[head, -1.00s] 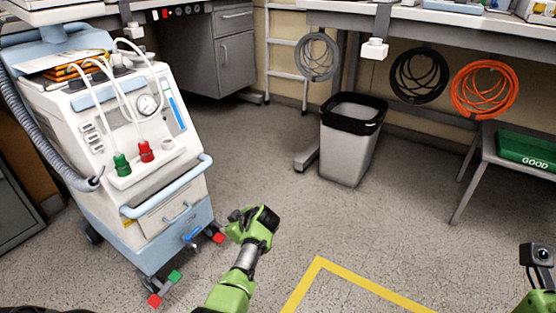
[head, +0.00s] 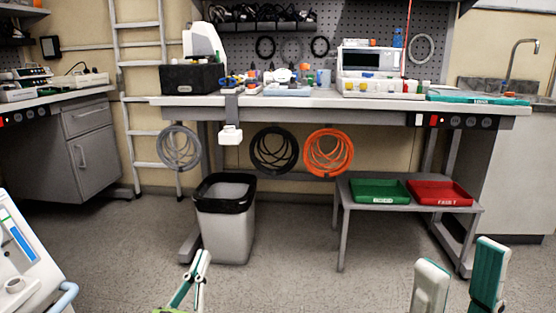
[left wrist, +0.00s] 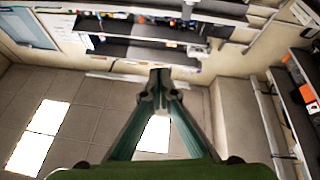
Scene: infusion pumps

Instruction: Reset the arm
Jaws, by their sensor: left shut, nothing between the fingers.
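My left gripper (head: 196,278) rises from the bottom edge in the head view. Its thin teal-and-white fingers come together at the tip, with nothing between them. My right gripper (head: 460,280) is at the bottom right of the head view. Its two teal-and-white fingers stand apart with empty floor between them. Both grippers are clear of the furniture in the picture.
A workbench (head: 300,102) with devices spans the back. Below it are a waste bin (head: 226,235) and a low grey table (head: 405,207) with a green tray (head: 379,191) and a red tray (head: 440,194). A white medical machine (head: 28,265) stands at far left. The middle floor is clear.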

